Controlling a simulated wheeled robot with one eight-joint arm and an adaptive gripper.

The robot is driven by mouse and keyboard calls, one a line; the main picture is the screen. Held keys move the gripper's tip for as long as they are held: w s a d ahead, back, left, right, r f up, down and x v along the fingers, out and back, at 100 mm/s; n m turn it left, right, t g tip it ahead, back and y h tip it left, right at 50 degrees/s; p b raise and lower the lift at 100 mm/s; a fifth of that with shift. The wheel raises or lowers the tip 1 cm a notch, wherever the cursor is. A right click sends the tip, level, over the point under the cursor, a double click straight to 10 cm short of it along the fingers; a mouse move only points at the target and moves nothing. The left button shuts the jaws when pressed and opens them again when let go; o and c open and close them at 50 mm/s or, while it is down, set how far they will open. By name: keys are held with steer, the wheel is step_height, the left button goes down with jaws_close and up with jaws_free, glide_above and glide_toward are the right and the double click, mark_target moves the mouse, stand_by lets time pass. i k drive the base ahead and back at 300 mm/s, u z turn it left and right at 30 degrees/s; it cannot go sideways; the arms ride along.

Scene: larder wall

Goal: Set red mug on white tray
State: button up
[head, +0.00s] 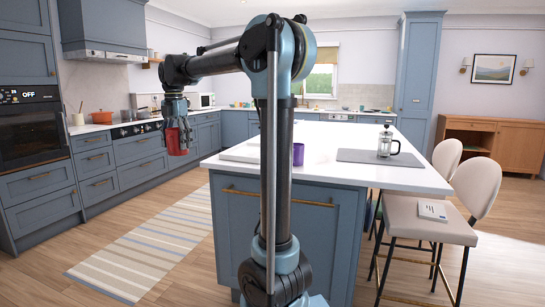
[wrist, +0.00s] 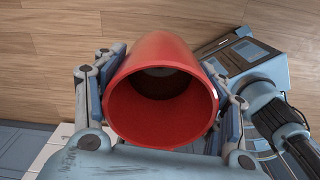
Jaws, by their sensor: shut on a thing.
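The red mug (head: 177,142) hangs in the air left of the kitchen island, above the floor. My gripper (head: 176,122) is shut on it from above. In the wrist view the red mug (wrist: 160,105) sits between the two finger pads of my gripper (wrist: 162,92), its open mouth facing the camera and its inside looking empty. A flat white slab that looks like the white tray (head: 238,153) lies on the left part of the island top. My arm hides part of it. The mug is apart from it, to its left.
A purple cup (head: 298,154) stands on the island (head: 335,170), right of my arm. Two stools (head: 430,215) are at the right. A striped rug (head: 150,245) lies on open floor at left.

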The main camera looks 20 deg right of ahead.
mark_target(243, 154)
steer(key=z, duration=0.6)
steer(key=i, duration=1)
steer(key=u, duration=0.05)
